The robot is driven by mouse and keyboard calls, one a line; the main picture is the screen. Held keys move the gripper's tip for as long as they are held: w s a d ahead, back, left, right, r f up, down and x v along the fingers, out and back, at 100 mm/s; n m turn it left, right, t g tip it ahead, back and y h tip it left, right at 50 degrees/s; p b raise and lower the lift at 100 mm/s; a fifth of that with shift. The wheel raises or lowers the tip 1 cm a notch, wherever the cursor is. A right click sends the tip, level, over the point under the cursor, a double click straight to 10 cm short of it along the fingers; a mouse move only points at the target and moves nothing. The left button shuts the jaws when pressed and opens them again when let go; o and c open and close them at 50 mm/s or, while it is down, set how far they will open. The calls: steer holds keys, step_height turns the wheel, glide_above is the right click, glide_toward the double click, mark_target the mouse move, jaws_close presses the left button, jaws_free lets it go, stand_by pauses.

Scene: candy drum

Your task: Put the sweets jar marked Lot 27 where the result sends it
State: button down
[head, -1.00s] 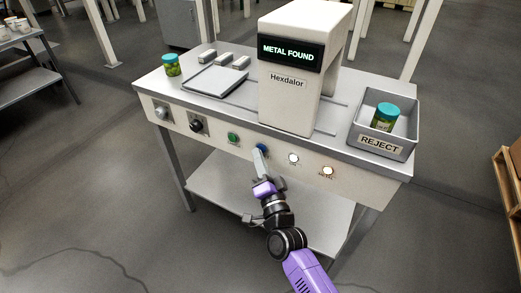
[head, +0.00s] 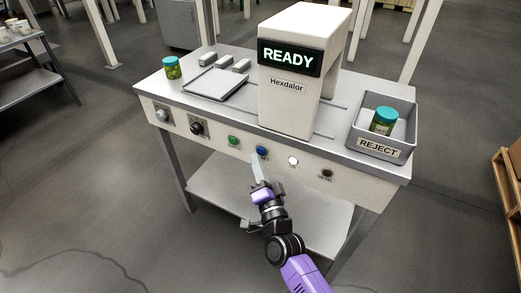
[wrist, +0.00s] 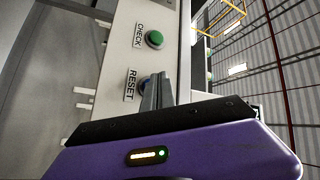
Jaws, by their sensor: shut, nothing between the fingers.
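A green sweets jar with a teal lid (head: 172,68) stands at the table's left back corner. A second jar with a teal lid (head: 384,121) is inside the grey REJECT bin (head: 380,150) on the right. I cannot read a lot number on either jar. The Hexdalor machine (head: 290,100) has a display (head: 289,58) reading READY. My gripper (head: 258,162) is shut and empty, just in front of and below the blue button (head: 262,151). In the wrist view the gripper (wrist: 158,85) partly covers the blue RESET button (wrist: 145,83), beside the green CHECK button (wrist: 154,39).
A flat grey tray (head: 215,84) and small pale blocks (head: 225,60) lie left of the machine. The front panel has knobs (head: 197,127), a lit white lamp (head: 293,161) and a dark lamp (head: 326,174). A wooden pallet stack (head: 510,190) is at the right edge.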

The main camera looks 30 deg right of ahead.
steer(key=shift+s+a, duration=0.1)
steer(key=shift+s+a+p, duration=0.75)
steer(key=shift+a+p, duration=0.05)
steer(key=shift+a, duration=0.2)
steer(key=shift+s+a+p, duration=0.7)
steer(key=shift+a+p, duration=0.1)
steer(key=shift+a, duration=0.2)
